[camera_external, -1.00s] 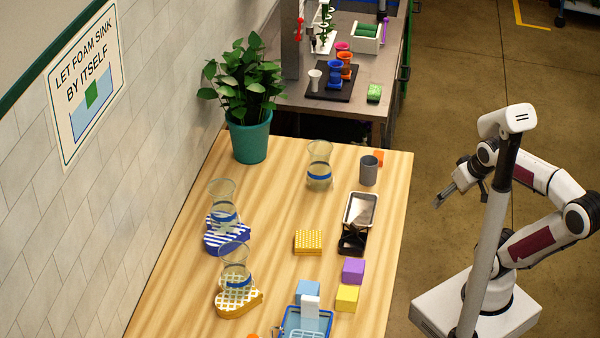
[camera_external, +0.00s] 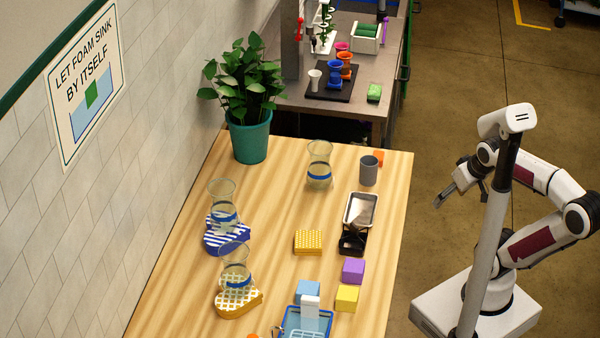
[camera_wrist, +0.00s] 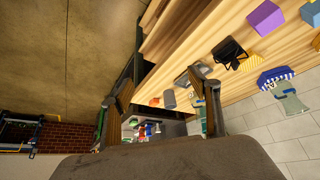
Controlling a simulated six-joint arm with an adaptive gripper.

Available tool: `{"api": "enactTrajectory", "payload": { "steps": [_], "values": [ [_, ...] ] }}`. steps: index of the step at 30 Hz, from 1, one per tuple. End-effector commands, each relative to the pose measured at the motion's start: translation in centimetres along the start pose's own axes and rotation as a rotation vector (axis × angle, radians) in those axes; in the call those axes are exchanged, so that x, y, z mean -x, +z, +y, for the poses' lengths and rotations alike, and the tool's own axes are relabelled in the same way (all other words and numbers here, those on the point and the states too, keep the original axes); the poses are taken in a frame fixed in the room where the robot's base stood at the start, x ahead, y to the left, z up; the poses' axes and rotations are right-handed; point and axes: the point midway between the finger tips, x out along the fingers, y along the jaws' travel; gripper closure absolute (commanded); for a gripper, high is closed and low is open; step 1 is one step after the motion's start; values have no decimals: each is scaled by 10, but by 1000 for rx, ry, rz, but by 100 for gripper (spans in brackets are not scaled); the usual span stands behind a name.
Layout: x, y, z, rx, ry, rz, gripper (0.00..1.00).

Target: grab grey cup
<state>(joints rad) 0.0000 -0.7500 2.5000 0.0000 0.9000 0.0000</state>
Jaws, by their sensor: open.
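The grey cup (camera_external: 369,171) stands upright near the far right corner of the wooden table, beside a small orange block (camera_external: 378,157). In the wrist view the grey cup (camera_wrist: 168,99) shows small and distant, between the fingers in the picture. My gripper (camera_external: 460,198) is open and empty, off the table's right edge and well apart from the cup. In the wrist view both fingers of my gripper (camera_wrist: 155,92) are spread, with nothing between them up close.
A metal tray with a black holder (camera_external: 359,212) sits just in front of the cup. A glass vase (camera_external: 319,166) stands to its left. Purple (camera_external: 353,270) and yellow (camera_external: 347,297) blocks lie nearer the front. A potted plant (camera_external: 249,138) stands at the back left.

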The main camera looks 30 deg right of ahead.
Motion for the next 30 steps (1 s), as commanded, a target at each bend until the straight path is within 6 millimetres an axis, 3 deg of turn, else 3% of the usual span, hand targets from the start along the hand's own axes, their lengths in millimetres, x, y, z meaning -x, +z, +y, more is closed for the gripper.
{"api": "enactTrajectory", "payload": {
  "steps": [5,11,30],
  "values": [
    [-1,-3,2,0,5,4,39],
    [-10,-22,13,5,41,34,39],
    [-76,-151,85,132,215,265,39]
  ]
}}
